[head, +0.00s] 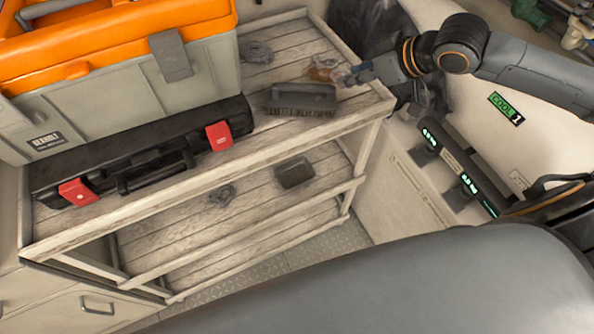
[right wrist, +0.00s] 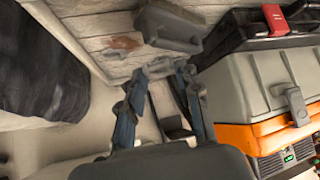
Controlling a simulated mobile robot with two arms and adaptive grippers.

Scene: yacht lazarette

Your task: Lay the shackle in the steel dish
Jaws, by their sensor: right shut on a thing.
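My right gripper (head: 350,77) reaches in from the upper right, over the right end of the upper slatted shelf. It is shut on a small grey metal piece, apparently the shackle (right wrist: 160,67), which shows between the fingertips in the right wrist view. The fingers hide much of it. I cannot make out the steel dish for certain. A flat grey round thing (head: 257,52) lies at the back of the upper shelf, and a dark squarish thing (head: 293,172) lies on the lower shelf. My left gripper is not in view.
A grey brush (head: 303,96) lies just left of the gripper, with a rusty-brown thing (head: 322,68) behind it. A black case (head: 140,160) with red latches and an orange-grey toolbox (head: 120,90) fill the left. A small grey thing (head: 222,195) lies on the lower shelf.

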